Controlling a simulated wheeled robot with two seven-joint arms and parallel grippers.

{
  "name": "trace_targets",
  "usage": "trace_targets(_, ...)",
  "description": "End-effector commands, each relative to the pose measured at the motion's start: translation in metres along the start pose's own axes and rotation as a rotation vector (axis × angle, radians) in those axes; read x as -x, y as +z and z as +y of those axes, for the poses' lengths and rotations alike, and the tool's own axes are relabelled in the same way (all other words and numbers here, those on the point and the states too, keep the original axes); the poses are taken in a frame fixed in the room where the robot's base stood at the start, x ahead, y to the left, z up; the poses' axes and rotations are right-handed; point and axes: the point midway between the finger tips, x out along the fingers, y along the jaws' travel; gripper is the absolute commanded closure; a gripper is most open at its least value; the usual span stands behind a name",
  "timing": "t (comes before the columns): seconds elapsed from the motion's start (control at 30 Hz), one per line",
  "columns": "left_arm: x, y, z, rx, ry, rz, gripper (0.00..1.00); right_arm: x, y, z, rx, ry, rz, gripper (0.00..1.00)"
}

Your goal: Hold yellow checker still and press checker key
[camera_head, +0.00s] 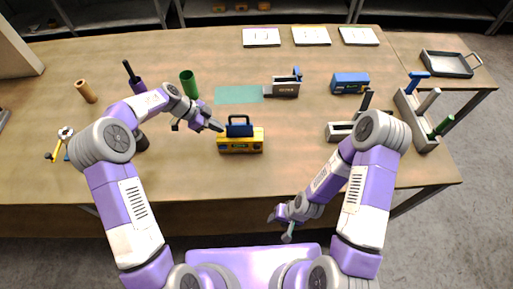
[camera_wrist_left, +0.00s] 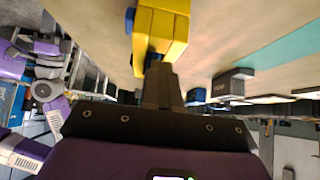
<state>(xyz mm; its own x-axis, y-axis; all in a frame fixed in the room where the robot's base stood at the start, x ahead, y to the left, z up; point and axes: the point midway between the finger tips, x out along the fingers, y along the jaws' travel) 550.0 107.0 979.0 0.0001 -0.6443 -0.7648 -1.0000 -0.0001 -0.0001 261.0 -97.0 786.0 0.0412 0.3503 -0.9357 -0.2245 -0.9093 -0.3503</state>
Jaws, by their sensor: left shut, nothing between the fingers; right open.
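The yellow checker (camera_head: 240,146) stands on the table in front of me, with a dark blue handle-like part (camera_head: 239,129) on its top. It also shows in the left wrist view (camera_wrist_left: 163,27), just beyond the fingertips. My left gripper (camera_head: 218,126) is shut and empty at the checker's upper left corner; its fingers show closed together in the left wrist view (camera_wrist_left: 158,72). I cannot tell whether they touch the checker. Which part is the checker key is not clear. My right gripper (camera_head: 280,222) is open and empty, low in front of the table's near edge.
A teal mat (camera_head: 238,95) lies behind the checker, with a green cup (camera_head: 188,84) to its left and a grey device (camera_head: 284,87) to its right. A blue box (camera_head: 350,83) and a rack (camera_head: 423,136) stand further right.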

Motion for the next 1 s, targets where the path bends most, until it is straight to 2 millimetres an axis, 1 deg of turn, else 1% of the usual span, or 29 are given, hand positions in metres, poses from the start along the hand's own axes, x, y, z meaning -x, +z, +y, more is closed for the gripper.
trace_targets(0.37,-0.001,0.001,0.0,0.0,0.0,0.0,1.0,-0.001,0.0,0.0,0.0,0.0,0.0,0.53)
trace_targets(1.0,-0.011,0.009,0.0,0.0,0.0,0.0,1.0,-0.012,-0.001,0.005,0.0,0.0,0.0,0.53)
